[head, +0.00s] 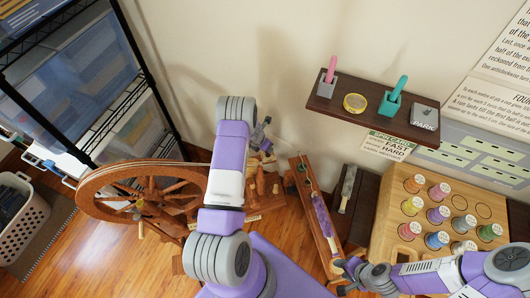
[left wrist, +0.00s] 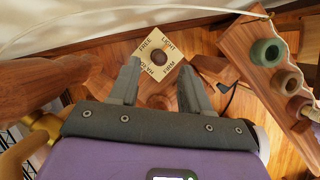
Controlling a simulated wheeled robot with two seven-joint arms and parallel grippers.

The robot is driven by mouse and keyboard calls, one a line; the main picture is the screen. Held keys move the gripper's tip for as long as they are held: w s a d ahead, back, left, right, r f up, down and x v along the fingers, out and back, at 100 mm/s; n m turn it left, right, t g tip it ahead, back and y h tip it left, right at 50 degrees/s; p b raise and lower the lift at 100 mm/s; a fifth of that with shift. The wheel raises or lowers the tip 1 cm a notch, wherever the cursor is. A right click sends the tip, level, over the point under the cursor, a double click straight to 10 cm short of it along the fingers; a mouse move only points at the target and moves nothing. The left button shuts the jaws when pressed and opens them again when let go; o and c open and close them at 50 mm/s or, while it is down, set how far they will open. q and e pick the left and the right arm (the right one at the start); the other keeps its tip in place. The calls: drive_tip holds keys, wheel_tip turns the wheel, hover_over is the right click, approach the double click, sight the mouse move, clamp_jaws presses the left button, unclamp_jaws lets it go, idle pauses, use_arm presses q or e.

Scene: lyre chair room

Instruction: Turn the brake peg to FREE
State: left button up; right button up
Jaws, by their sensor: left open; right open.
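In the left wrist view a square pale plate (left wrist: 146,48) carries the words FREE, LIGHT, FIRM and HARD around a round brown peg (left wrist: 159,57) seen end-on. FREE is at the plate's upper left. I cannot tell which word the peg is set to. My left gripper (left wrist: 160,80) is open and empty, its two fingers pointing toward the plate with the peg between their lines. In the head view my left gripper (head: 264,136) is partly hidden behind its arm. My right gripper (head: 345,275) is open near the lower end of a tilted wooden board.
A spinning wheel (head: 105,178) stands left of my left arm. The tilted board (head: 299,180) bears a purple spindle (head: 322,214). A rack of thread spools (head: 408,257) is at the right.

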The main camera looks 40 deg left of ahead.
use_arm(q)
drive_tip(key=b+x, duration=0.1)
drive_tip(key=x, duration=0.6)
drive_tip(key=shift+f, duration=0.2)
use_arm(e)
drive_tip(key=shift+f, duration=0.65)
use_arm(q)
clamp_jaws()
